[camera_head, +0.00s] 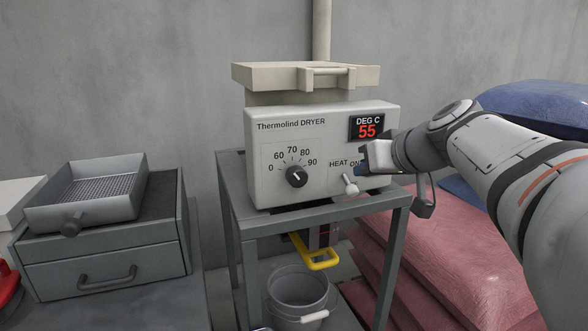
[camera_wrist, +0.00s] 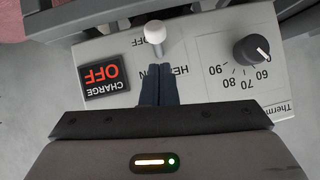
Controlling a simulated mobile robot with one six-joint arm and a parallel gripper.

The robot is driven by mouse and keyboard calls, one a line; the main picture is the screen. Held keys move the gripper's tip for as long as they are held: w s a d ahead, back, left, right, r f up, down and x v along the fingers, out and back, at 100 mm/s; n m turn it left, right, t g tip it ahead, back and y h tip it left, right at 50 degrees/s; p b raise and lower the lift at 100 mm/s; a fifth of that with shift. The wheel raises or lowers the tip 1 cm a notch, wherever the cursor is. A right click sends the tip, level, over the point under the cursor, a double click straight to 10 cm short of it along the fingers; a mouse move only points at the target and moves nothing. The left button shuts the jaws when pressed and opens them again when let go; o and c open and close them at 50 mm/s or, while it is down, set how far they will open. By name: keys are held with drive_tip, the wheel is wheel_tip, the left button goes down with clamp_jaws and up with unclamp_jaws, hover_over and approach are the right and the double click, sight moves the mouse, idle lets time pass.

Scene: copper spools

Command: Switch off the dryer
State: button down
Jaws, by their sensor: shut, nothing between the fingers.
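The dryer (camera_head: 258,150) is a cream box with a sloped front panel on a grey stand. Its white toggle lever (camera_head: 350,184) sits below the HEAT ON label and tilts downward. In the upside-down wrist view the lever (camera_wrist: 154,32) stands beside the OFF label. The display (camera_head: 367,128) reads DEG C 55 in the head view, while in the wrist view the display (camera_wrist: 102,76) reads CHARGE OFF. My gripper (camera_head: 364,160) is shut and empty, close to the panel just above the lever. Its fingertips (camera_wrist: 160,68) cover part of the HEAT lettering and appear apart from the lever.
A black dial (camera_head: 296,176) is left of the lever. Left is a drawer cabinet (camera_head: 105,270) with a mesh tray (camera_head: 90,205). Pink sacks (camera_head: 440,250) and a blue sack (camera_head: 535,105) lie right.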

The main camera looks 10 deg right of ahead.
drive_tip(key=shift+r, duration=0.35)
drive_tip(key=shift+s+r, duration=0.1)
drive_tip(key=p+v, duration=0.1)
drive_tip(key=v, duration=0.6)
drive_tip(key=shift+s, duration=0.2)
drive_tip(key=shift+d+r, duration=0.1)
drive_tip(key=shift+r, duration=0.05)
